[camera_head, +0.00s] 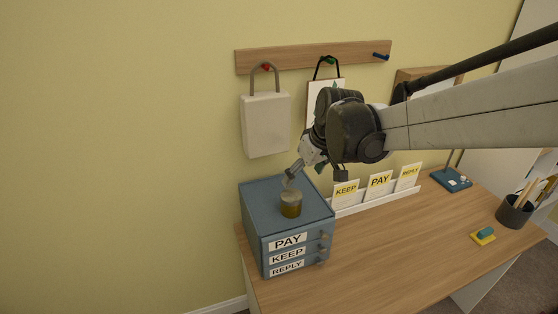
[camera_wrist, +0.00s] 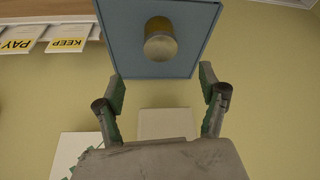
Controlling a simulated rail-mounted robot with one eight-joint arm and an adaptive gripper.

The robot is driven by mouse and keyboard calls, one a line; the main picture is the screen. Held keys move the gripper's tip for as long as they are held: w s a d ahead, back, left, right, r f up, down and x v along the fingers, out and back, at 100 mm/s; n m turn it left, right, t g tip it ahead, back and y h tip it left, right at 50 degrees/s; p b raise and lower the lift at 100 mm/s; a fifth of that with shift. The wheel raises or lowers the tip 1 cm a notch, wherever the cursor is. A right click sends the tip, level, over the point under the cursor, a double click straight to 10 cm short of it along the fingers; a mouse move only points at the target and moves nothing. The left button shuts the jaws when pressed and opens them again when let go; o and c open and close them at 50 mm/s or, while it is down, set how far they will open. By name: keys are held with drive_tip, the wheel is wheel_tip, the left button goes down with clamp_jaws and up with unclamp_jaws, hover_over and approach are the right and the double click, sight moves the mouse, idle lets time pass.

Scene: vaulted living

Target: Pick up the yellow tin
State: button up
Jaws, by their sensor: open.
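The yellow tin (camera_head: 290,206) stands upright on top of the blue drawer cabinet (camera_head: 262,196), near the middle of its top, with a pale grey lid. In the wrist view the tin (camera_wrist: 160,42) shows beyond the fingertips, roughly centred between them, against the blue cabinet top (camera_wrist: 122,62). My gripper (camera_head: 294,172) is just behind and above the tin in the head view. In the wrist view my gripper (camera_wrist: 212,84) has its two fingers spread wide with nothing between them. It is open and apart from the tin.
The cabinet has drawers labelled PAY, KEEP and REPLY. A white card rack (camera_head: 376,200) stands right of it on the wooden desk (camera_head: 400,245). A wall rail (camera_head: 300,57) holds a hanging beige bag (camera_head: 265,125). A dark pen cup (camera_head: 515,211) is far right.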

sight(293, 196)
drive_tip(key=x, duration=0.7)
drive_tip(key=shift+f, duration=0.15)
drive_tip(key=shift+s+p+x, duration=0.1)
drive_tip(key=shift+p+x, duration=0.15)
drive_tip(key=shift+x, duration=1.3)
drive_tip(key=shift+s+p+x, duration=0.15)
drive_tip(key=shift+p+x, duration=0.1)
drive_tip(key=shift+x, duration=1.35)
drive_tip(key=shift+f, duration=0.1)
drive_tip(key=shift+c, duration=0.5)
drive_tip(key=c, duration=1.3)
drive_tip(key=shift+o, duration=0.2)
